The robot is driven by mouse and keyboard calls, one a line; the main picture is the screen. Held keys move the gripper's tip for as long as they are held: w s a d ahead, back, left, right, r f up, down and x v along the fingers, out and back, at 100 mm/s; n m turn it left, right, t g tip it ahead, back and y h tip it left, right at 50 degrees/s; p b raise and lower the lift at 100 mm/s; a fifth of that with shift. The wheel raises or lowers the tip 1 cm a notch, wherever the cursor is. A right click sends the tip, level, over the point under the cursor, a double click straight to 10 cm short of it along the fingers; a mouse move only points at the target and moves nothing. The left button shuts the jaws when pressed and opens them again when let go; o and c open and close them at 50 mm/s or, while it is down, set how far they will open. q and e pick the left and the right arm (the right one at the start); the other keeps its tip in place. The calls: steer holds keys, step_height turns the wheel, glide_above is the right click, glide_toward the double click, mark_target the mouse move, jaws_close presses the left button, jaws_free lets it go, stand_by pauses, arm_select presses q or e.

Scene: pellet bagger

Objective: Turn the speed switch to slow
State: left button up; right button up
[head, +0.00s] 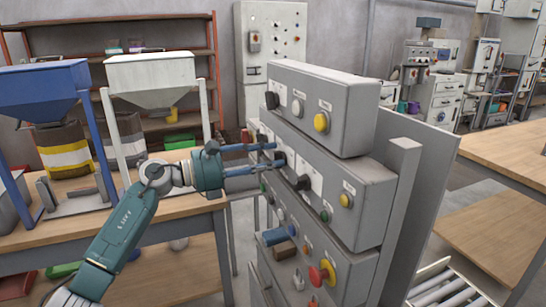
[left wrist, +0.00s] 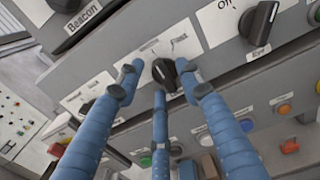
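A black rotary knob (head: 279,158) sits on a white plate on the front of the middle grey control box (head: 375,205). In the left wrist view the same black knob (left wrist: 165,73) lies between my fingertips, its plate's small print too blurred to read. My left gripper (head: 272,157) reaches it from the left. In the left wrist view its blue fingers (left wrist: 160,82) are spread around the knob, with gaps visible; contact cannot be told. I cannot read which switch is the speed switch. My right gripper is not in view.
Neighbouring knobs are close: one labelled Beacon (left wrist: 65,5) and another black knob (left wrist: 259,21). A lower box has a red button (head: 322,273) on yellow. A wooden bench (head: 180,208) with hoppers stands left; a wooden table (head: 500,150) stands right.

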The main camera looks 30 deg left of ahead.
arm_select(q)
steer(key=shift+s+a, duration=0.1)
steer(key=shift+s, duration=0.05)
steer(key=c, duration=0.8)
jaws_close()
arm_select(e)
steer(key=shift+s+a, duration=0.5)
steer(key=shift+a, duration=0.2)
arm_select(q)
steer(key=shift+n, duration=0.3)
steer(key=n+p, duration=0.3)
steer(key=n, duration=0.6)
steer(key=shift+a+f, duration=0.1)
steer(key=shift+f, duration=0.05)
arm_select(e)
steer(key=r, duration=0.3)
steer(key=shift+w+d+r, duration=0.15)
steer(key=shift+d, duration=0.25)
arm_select(q)
steer(key=shift+n, duration=0.3)
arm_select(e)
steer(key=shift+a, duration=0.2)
